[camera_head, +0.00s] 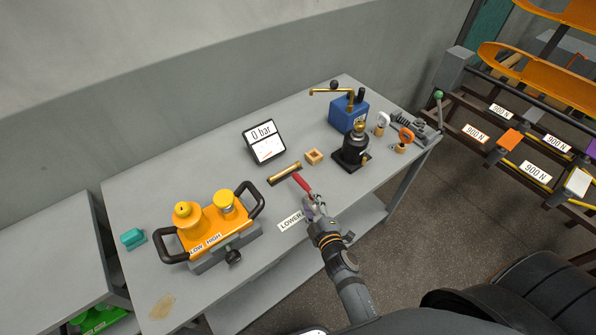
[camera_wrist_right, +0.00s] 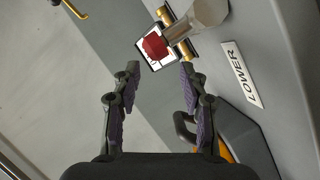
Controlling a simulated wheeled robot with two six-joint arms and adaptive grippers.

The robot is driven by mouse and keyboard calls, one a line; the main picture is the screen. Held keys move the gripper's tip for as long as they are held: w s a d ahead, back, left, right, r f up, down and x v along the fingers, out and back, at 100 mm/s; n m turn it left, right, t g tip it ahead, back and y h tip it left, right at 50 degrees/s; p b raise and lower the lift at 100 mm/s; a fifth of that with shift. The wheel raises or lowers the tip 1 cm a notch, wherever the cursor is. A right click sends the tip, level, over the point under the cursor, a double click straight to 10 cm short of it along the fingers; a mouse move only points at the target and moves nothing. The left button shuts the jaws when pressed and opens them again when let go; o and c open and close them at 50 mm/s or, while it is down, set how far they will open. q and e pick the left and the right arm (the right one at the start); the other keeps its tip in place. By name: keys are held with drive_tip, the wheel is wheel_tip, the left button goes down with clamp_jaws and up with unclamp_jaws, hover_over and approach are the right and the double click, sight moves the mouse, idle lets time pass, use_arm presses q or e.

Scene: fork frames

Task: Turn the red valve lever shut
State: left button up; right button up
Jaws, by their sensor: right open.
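The red valve lever (camera_head: 302,184) sticks out from a brass valve body (camera_head: 285,174) on the grey workbench, toward my right gripper. My right gripper (camera_head: 314,204) is just at the near end of the lever. In the wrist view the right gripper (camera_wrist_right: 159,70) is open, with nothing between its fingers. There the lever's red end (camera_wrist_right: 154,46) lies just beyond the fingertips, between them in the picture. I cannot tell whether they touch it. My left gripper is not in view.
A gauge (camera_head: 264,142) reading 0 bar stands behind the valve. A LOWER label (camera_head: 290,222) lies beside the gripper. An orange two-knob pump unit (camera_head: 207,232) stands left, a black jack (camera_head: 353,149) right, a blue box (camera_head: 347,112) behind. The bench's front left is mostly clear.

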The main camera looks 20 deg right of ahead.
sight(304, 188)
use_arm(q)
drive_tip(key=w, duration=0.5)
use_arm(e)
drive_tip(key=shift+w+r, duration=0.2)
drive_tip(key=shift+w, duration=0.2)
drive_tip(key=shift+r+x, duration=0.25)
drive_tip(key=shift+x, duration=0.8)
drive_tip(key=b+x, duration=0.1)
drive_tip(key=x, duration=0.3)
drive_tip(key=shift+w+f, duration=0.2)
drive_tip(key=x, duration=0.2)
drive_tip(key=shift+w, duration=0.4)
drive_tip(key=shift+f, duration=0.1)
drive_tip(key=shift+c, duration=0.7)
drive_tip(key=c, duration=0.5)
clamp_jaws()
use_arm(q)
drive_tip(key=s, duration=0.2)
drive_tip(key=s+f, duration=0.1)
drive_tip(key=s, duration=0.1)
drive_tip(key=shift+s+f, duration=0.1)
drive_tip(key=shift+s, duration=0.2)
